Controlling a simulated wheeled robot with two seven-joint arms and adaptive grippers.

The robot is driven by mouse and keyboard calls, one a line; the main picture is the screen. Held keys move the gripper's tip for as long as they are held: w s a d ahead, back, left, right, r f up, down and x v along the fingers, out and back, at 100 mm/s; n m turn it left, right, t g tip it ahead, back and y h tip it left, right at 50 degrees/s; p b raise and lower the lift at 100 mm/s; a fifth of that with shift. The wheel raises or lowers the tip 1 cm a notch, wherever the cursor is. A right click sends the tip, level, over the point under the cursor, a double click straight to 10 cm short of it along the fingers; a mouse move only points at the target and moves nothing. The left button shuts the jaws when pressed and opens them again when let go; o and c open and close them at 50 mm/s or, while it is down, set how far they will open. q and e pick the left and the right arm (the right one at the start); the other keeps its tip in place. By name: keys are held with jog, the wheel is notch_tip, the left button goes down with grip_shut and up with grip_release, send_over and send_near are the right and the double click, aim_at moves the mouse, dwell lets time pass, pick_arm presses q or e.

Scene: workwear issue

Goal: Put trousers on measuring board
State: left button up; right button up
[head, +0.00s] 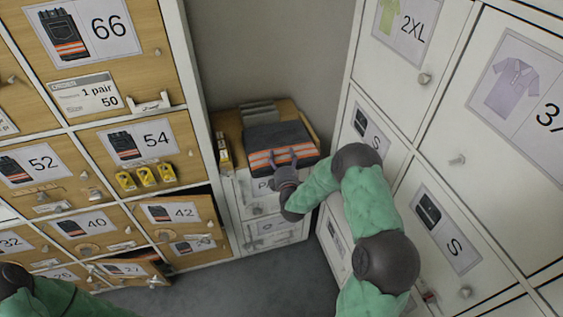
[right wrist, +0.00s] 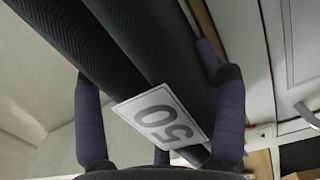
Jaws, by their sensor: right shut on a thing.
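Dark folded trousers (head: 277,136) with orange and pale reflective stripes are at the top of the small cabinet in the corner, in the head view. In the right wrist view the dark trousers (right wrist: 130,40) fill the middle and carry a white label reading 50. My right gripper (head: 290,168) is at their near edge and shut on them, with a finger on either side in the wrist view (right wrist: 150,75). Whether the trousers rest on the top or hang just above it, I cannot tell. I cannot make out the measuring board for certain.
The small cabinet (head: 270,231) has a wooden top (head: 229,126) with a grey item (head: 259,112) behind the trousers. Wooden lockers (head: 95,98) with trouser-size labels stand at left, some lower doors ajar. White lockers (head: 440,160) stand close at right. The grey floor (head: 245,285) is clear.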

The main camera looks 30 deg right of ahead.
jog(key=shift+f, duration=0.35)
jog(key=shift+f, duration=0.1)
jog(key=o, duration=1.7)
jog(key=shift+f, duration=0.1)
jog(key=shift+o, duration=0.2)
